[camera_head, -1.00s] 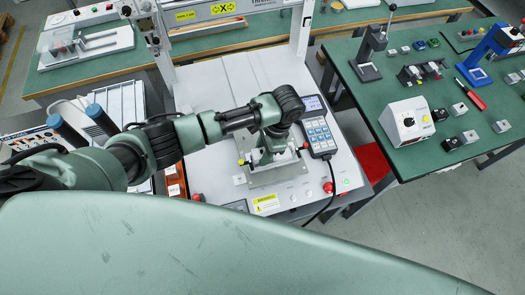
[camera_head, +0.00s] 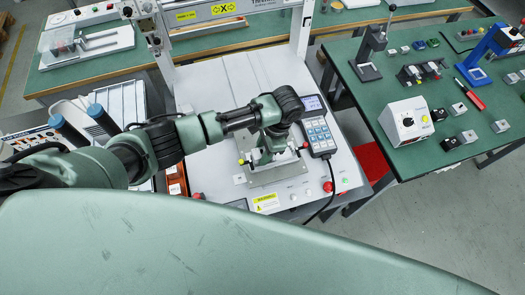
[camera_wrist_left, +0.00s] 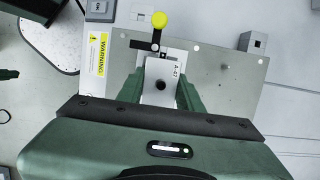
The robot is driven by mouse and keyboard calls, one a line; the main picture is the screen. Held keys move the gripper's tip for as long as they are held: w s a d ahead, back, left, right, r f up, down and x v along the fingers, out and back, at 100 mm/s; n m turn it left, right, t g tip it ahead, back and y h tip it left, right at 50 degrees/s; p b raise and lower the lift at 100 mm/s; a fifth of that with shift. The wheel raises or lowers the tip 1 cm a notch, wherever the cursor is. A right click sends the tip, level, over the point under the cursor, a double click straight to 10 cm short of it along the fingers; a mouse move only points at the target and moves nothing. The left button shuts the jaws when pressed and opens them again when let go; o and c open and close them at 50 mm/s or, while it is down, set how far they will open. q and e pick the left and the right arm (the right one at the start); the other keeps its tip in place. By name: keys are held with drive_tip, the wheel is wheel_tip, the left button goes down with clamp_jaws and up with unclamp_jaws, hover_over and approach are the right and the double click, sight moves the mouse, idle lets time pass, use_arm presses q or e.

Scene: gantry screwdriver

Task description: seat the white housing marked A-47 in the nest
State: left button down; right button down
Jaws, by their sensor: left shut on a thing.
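The white housing (camera_wrist_left: 168,68) marked A-47 is between the fingers of my left gripper (camera_wrist_left: 162,84) in the left wrist view, and the gripper is shut on it. A dark round hole shows in the housing's face. The housing is over the metal nest plate (camera_wrist_left: 225,75), close to a clamp with a yellow knob (camera_wrist_left: 159,19). I cannot tell whether it is fully down in the nest. In the head view my left gripper (camera_head: 262,152) is low over the plate (camera_head: 277,178); the arm hides most of the nest and the housing. My right gripper is not in view.
A handheld control pendant (camera_head: 318,133) lies right of the nest, and a red button (camera_head: 328,187) is at the bench front. The gantry frame (camera_head: 301,35) stands behind. A green table (camera_head: 440,98) with tools and small blocks is at the right.

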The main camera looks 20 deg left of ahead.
use_arm(q)
drive_tip(key=shift+f, duration=0.15)
drive_tip(key=c, duration=0.9)
unclamp_jaws()
drive_tip(key=shift+o, duration=0.2)
drive_tip(key=shift+b+v, duration=0.6)
drive_tip(key=shift+v, duration=3.3)
drive_tip(key=shift+f, duration=0.1)
